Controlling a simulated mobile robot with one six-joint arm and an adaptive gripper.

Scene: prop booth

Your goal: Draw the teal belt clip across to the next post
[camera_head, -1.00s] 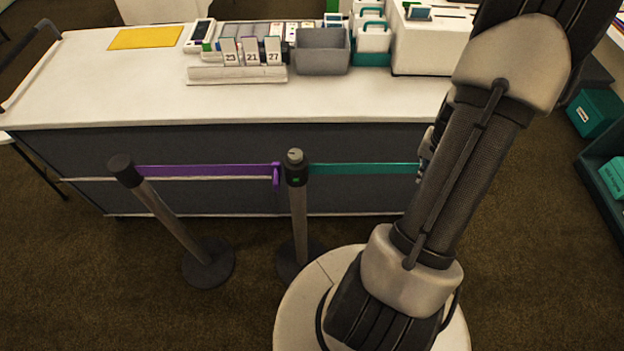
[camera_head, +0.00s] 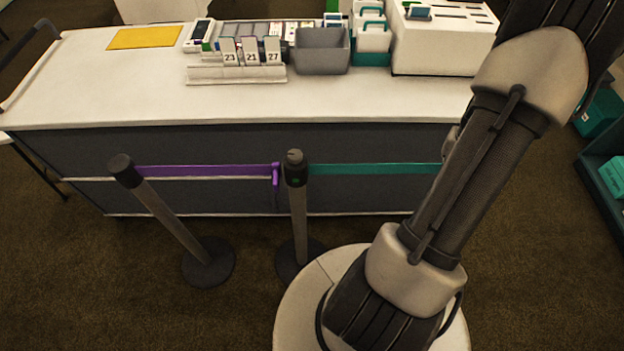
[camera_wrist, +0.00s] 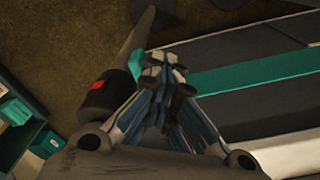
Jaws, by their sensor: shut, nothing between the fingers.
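The teal belt (camera_head: 375,169) runs from the head of the middle post (camera_head: 296,170) to the right until my arm hides it. In the wrist view the teal belt (camera_wrist: 250,72) comes in from the right and passes behind my gripper (camera_wrist: 165,62). A teal end piece (camera_wrist: 135,63), which looks like the clip, shows left of the fingers, close beside a dark post head (camera_wrist: 108,98) with a red mark. I cannot tell whether it is seated in that post. My gripper is shut with nothing held; the head view does not show it.
A purple belt (camera_head: 210,170) joins the left post (camera_head: 126,170) to the middle post. Behind them stands a long white-topped counter (camera_head: 130,90) with trays and cards. Teal boxes (camera_head: 600,112) sit on the right. Brown carpet (camera_head: 100,290) is clear in front.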

